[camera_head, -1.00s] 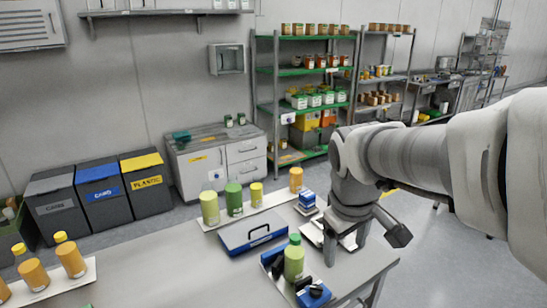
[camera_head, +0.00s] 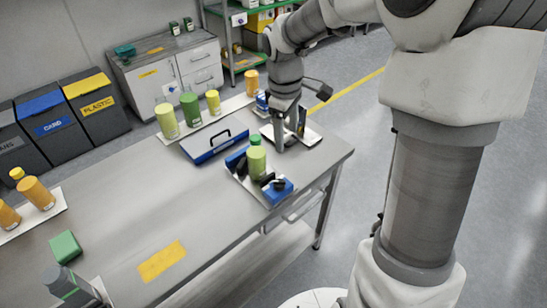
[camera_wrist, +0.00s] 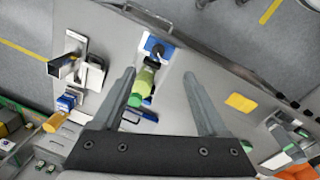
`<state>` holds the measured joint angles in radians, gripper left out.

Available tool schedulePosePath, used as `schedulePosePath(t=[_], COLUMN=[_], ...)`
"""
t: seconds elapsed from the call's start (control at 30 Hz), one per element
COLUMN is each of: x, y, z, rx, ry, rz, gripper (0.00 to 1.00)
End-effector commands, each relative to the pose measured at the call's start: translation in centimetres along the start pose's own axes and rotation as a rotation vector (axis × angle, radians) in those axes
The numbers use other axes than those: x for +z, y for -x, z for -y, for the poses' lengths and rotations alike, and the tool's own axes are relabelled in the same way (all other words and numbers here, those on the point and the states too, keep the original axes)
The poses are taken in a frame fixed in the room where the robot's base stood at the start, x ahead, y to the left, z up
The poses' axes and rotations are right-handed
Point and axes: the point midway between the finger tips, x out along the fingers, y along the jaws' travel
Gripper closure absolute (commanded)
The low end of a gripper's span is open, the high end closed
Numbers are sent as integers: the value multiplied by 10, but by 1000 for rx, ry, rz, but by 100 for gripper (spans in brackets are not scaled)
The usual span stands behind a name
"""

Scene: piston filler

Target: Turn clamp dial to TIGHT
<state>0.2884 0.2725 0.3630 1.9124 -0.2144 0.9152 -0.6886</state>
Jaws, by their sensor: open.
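A blue clamp fixture (camera_head: 278,193) with a dark knob on top stands near the front edge of the bench. A green bottle (camera_head: 256,160) stands upright just behind it, on the same base. In the wrist view the blue fixture (camera_wrist: 157,46) shows beyond the bottle (camera_wrist: 144,84), near the bench edge. The dial's marking is too small to read. My gripper (camera_wrist: 158,73) is open and empty, its two fingers spread. The bottle appears between them in the picture, with no visible contact. In the head view the fingertips are hard to make out.
A blue case (camera_head: 214,147) lies behind the bottle, and a tray of green and orange bottles (camera_head: 190,109) stands farther back. A yellow label (camera_head: 162,261) and a green block (camera_head: 65,247) are at the left. The bench middle is clear.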

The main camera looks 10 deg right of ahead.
Motion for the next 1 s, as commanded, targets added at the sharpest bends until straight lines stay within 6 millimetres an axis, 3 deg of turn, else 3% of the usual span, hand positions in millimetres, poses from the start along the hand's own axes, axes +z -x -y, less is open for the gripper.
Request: schedulePosePath(t=[0.5, 0.77, 1.0], x=[-24, -25, -25], y=[-46, -56, -82], z=[-22, -22, -19], rx=[-94, -102, -104], ry=[161, 174, 174], rz=[-13, -15, -14], gripper=[24, 24, 24])
